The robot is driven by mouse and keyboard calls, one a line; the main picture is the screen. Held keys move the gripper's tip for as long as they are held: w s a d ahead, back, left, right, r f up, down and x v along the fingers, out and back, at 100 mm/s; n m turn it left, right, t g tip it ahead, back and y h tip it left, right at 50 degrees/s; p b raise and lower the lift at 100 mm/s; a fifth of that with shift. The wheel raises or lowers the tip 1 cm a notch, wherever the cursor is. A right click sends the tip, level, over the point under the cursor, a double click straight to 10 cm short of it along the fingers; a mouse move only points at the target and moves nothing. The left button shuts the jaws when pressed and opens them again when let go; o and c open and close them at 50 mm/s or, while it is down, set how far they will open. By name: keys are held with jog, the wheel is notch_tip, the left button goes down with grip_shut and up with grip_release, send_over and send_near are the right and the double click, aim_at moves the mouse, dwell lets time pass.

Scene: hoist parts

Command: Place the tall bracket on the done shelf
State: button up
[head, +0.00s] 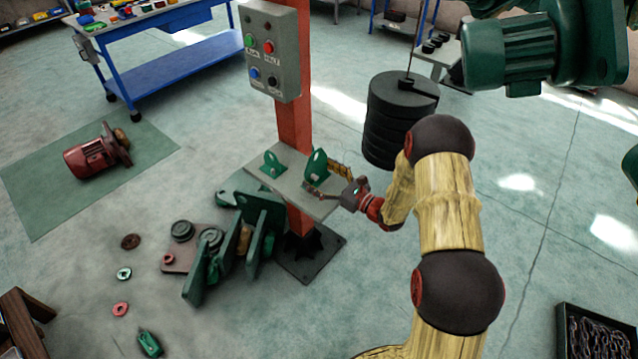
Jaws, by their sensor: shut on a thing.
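The tall bracket (317,164) is green, with a hole near its top, and stands roughly upright over the right part of a grey shelf (290,193) on an orange post. My gripper (322,179) reaches in from the right and is shut on the bracket, one finger on its far side and one on its near side. I cannot tell whether the bracket's foot touches the shelf. A smaller green bracket (272,164) stands on the shelf's left part, apart from the tall one.
A button box (272,50) hangs on the post (297,120) above the shelf. Black stacked weights (393,120) hang behind my arm. Large green parts (240,235) crowd the floor below left. A red motor (92,155) lies on a green mat.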

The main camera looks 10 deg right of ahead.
aim_at(319, 181)
jog(key=shift+w+f+b, duration=0.15)
jog(key=shift+f+b, duration=0.2)
jog(key=shift+f, duration=0.5)
jog(key=shift+w+f+b, duration=0.15)
jog(key=shift+f+b, duration=0.15)
jog(key=shift+f, duration=0.5)
jog(key=shift+f, duration=0.2)
jog(key=o, duration=1.8)
jog(key=shift+s+a, duration=0.1)
jog(key=shift+o, duration=0.6)
